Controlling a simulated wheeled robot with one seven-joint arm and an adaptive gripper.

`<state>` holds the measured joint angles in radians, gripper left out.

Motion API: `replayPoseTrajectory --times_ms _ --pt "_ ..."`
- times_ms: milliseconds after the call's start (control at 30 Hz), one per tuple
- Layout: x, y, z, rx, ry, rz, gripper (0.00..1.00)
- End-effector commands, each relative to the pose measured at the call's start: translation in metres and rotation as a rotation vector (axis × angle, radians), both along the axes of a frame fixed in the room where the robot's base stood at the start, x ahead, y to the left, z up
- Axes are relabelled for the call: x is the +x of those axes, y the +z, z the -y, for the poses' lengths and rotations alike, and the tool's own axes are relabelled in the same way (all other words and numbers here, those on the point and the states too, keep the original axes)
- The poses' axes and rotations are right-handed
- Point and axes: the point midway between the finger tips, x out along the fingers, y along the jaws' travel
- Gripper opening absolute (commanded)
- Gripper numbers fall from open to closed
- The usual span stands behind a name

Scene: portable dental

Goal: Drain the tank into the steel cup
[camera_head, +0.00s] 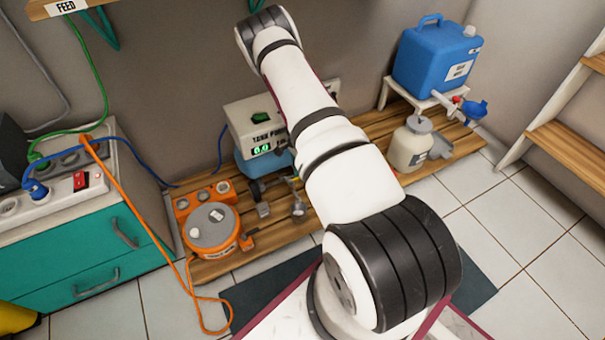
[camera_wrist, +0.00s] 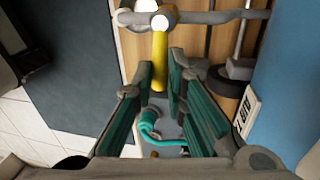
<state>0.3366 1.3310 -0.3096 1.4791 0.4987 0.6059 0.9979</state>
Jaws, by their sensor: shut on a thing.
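In the wrist view my gripper (camera_wrist: 162,78) has its teal-padded fingers closed around a yellow lever (camera_wrist: 159,64) on a grey metal fitting (camera_wrist: 195,17). A blue wall with a white label (camera_wrist: 246,112) stands to the right of the fingers, likely the tank. In the head view a blue tank (camera_head: 262,168) sits under a pump box (camera_head: 262,128) whose display reads 0.0. My arm hides part of both, and my gripper cannot be made out there. Small grey metal parts (camera_head: 298,207) lie in front; I cannot tell whether one is the steel cup.
An orange cable reel (camera_head: 212,230) stands left on the wooden platform (camera_head: 215,266). A blue jerrycan (camera_head: 433,58) with a tap stands on a white stand at right, above a cream jar (camera_head: 408,148). A teal cabinet (camera_head: 85,250) is at left. Tiled floor is clear at right.

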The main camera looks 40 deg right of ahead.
Motion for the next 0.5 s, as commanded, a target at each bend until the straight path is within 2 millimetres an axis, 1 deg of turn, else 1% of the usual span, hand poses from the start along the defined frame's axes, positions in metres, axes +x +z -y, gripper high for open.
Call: replayPoseTrajectory --times_ms 200,500 --pt "0.0033 0.0000 -0.0005 0.000 0.046 0.002 0.00" --pt "0.0038 0.0001 -0.0004 0.000 0.058 0.003 0.00"
